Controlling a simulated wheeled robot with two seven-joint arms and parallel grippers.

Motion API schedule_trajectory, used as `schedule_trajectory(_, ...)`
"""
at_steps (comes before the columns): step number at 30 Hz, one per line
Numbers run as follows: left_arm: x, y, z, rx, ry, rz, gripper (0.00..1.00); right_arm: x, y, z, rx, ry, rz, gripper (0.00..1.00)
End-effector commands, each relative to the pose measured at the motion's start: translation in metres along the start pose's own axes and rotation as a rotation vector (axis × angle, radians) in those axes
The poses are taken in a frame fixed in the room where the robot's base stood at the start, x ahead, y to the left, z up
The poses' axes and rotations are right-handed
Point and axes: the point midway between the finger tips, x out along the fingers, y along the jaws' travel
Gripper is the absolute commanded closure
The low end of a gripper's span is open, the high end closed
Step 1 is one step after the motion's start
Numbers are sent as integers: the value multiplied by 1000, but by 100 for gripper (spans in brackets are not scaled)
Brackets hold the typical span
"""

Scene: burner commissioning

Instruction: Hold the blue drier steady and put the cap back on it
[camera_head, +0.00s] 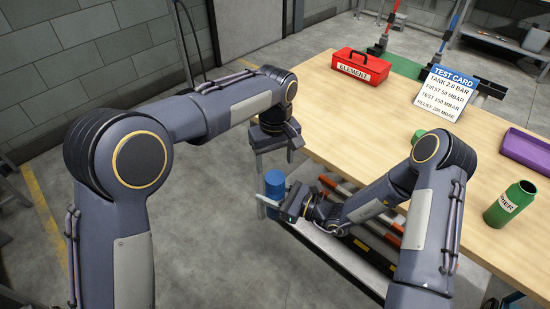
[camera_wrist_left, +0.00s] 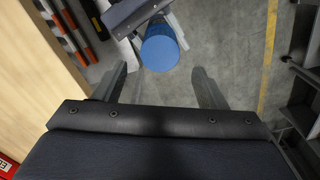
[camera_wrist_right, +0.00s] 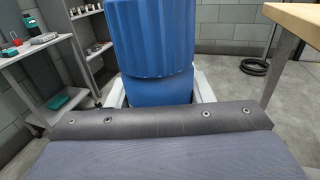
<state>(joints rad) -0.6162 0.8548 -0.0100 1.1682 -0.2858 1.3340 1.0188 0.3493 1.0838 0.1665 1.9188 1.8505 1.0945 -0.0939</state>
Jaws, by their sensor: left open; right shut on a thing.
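The blue drier (camera_head: 275,181) is upright beside the table's near-left edge, held in my right gripper (camera_head: 271,202). In the right wrist view, a wider ribbed blue part, which looks like the cap (camera_wrist_right: 152,35), sits on the smooth blue body (camera_wrist_right: 158,88) between the fingers. I cannot tell how tightly it is seated. My left gripper (camera_head: 275,158) is open and empty just above the drier, pointing down. In the left wrist view, the flat round blue top (camera_wrist_left: 160,50) lies ahead of the open fingers (camera_wrist_left: 160,88), apart from them.
The wooden table (camera_head: 340,120) carries a red ELEMENT box (camera_head: 361,68), a test card (camera_head: 446,92), a purple tray (camera_head: 526,150) and a green bottle (camera_head: 509,203). A lower shelf (camera_head: 340,250) with orange-striped pieces lies under its edge. Open floor is left of the drier.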

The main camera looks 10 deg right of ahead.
Motion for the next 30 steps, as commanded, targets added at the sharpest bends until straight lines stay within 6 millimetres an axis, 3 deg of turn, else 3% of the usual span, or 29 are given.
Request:
schedule_trajectory(11,2,0,0,-3,0,0,35,0,0,1,-1,-3,0,100)
schedule_trajectory(24,63,0,0,-2,-2,-2,35,0,0,1,-1,-3,0,100)
schedule_trajectory(30,78,0,0,-2,-1,0,35,0,0,1,-1,-3,0,100)
